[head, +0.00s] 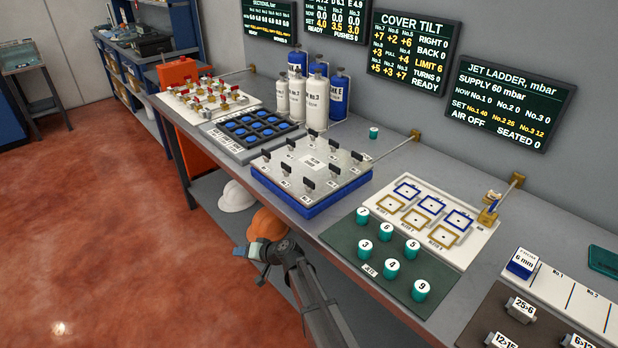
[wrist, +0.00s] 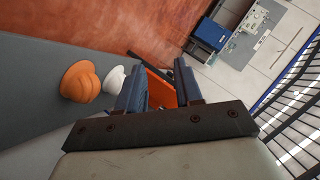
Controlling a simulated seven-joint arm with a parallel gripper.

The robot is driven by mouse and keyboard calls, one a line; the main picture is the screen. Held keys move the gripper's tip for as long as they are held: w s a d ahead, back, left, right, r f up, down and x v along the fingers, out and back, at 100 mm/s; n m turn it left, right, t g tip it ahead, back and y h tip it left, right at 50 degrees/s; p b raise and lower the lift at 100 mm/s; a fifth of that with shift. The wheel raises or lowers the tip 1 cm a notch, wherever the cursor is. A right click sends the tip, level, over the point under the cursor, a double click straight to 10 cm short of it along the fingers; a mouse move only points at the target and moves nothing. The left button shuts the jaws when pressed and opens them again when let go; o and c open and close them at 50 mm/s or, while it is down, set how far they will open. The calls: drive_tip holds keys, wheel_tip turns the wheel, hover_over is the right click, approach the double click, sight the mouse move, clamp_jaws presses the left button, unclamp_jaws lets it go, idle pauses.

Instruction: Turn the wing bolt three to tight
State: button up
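The cover plate (head: 330,176) is a pale square sheet on a blue base, in the middle of the bench in the head view. Several black wing bolts (head: 309,184) stand around its edge, each by a small label. The labels are too small to tell which bolt is number three. The COVER TILT screen (head: 413,55) reads right 0, back 0, limit 6, turns 0, ready. My gripper (head: 258,258) is off the bench's front edge, apart from the cover. In the wrist view my gripper (wrist: 161,88) has its two blue fingers apart with nothing held; no bolt shows there.
An orange helmet (head: 267,224) and a white helmet (head: 236,197) sit on the lower shelf.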

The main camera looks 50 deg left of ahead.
drive_tip(key=s+a+r+n+h, duration=0.1)
drive_tip(key=a+r+n, duration=0.25)
drive_tip(key=r, duration=0.35)
wheel_tip(320, 180, up, 33)
drive_tip(key=n+t+h, duration=0.4)
drive_tip(key=h, duration=0.6)
hover_over(309, 180)
drive_tip(key=shift+m, duration=0.25)
wheel_tip(309, 180, down, 13)
drive_tip(key=shift+f, duration=0.1)
drive_tip(key=shift+c, duration=0.3)
clamp_jaws()
